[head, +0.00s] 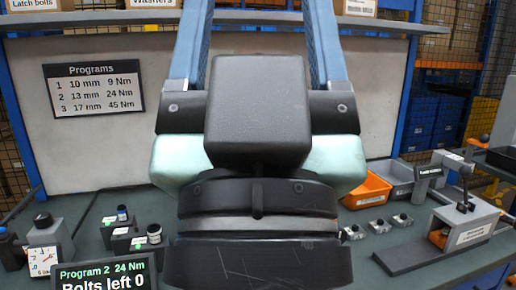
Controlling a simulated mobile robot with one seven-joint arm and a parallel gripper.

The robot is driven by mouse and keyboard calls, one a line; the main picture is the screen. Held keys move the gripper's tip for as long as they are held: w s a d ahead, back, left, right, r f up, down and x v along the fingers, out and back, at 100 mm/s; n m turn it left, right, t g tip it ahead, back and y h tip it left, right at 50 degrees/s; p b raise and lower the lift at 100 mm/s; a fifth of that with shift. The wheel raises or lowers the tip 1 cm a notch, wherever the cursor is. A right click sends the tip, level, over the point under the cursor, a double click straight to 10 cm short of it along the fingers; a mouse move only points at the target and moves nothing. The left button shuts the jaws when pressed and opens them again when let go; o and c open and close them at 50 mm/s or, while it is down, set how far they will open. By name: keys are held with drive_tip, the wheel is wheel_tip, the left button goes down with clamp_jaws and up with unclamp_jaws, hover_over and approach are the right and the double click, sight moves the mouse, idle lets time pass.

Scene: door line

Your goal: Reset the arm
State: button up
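My arm fills the middle of the head view, close to the camera. Its blue links rise out of the top of the picture. Its black joint housing and pale green parts sit above a thick black base. My gripper is not in this view, so its opening and anything it may hold are hidden.
A dark green workbench (395,258) spreads behind my arm. An orange bin (366,191), several small metal parts (379,226) and a grey fixture (462,228) stand right. A dial gauge (42,262), small bottles (154,234) and a display reading "Bolts left 0" (105,275) stand left.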

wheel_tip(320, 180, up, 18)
drive_tip(key=p, duration=1.6)
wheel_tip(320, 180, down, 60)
drive_tip(key=b, duration=5.9)
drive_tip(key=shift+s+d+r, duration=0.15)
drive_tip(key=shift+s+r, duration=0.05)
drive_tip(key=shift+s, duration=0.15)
